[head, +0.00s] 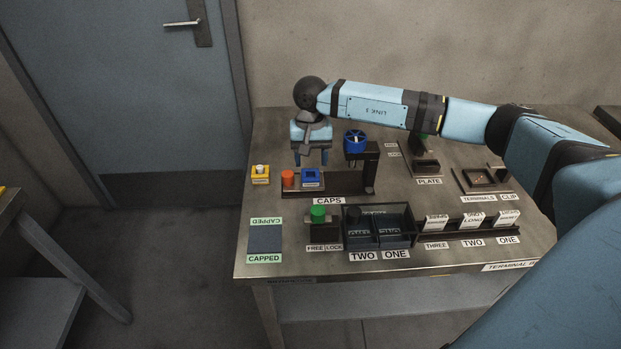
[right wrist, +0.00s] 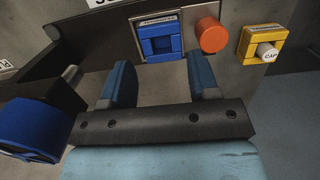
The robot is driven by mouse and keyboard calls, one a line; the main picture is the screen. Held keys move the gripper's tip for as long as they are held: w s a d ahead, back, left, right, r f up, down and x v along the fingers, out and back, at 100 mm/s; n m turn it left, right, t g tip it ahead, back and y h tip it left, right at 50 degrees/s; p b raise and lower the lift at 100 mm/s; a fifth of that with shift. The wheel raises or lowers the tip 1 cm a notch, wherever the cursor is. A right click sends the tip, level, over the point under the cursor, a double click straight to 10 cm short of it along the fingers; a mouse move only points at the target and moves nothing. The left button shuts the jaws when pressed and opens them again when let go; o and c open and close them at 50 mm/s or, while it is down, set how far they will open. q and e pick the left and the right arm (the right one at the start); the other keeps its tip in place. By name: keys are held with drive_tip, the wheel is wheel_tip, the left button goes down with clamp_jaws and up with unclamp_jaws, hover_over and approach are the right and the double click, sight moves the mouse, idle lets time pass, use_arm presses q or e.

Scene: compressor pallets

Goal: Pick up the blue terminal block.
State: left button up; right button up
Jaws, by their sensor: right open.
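The blue terminal block (head: 311,178) sits on the dark caps rack (head: 340,188), beside an orange round piece (head: 288,179). In the right wrist view the block (right wrist: 160,56) is a square blue frame with a label on its edge, beyond the fingertips. My right gripper (head: 311,161) hangs above and slightly behind the block, fingers pointing down. It is open and empty, and its fingers (right wrist: 163,80) stand apart with a clear gap to the block. My left gripper is not in view.
A yellow block with a white cap (head: 260,175) stands left of the rack. A blue round part (head: 355,141) on a dark post stands close right of my gripper. A green-topped fixture (head: 318,214) and a two-compartment bin (head: 378,246) are in front.

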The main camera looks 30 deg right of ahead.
sight(311, 172)
drive_tip(key=f, duration=0.5)
drive_tip(key=shift+s+a, duration=0.15)
drive_tip(key=shift+a, duration=0.05)
drive_tip(key=shift+r, duration=0.1)
drive_tip(key=c, duration=0.6)
drive_tip(key=shift+o, duration=0.2)
drive_tip(key=shift+r, duration=0.1)
wheel_tip(311, 172, up, 20)
drive_tip(key=shift+p, duration=0.35)
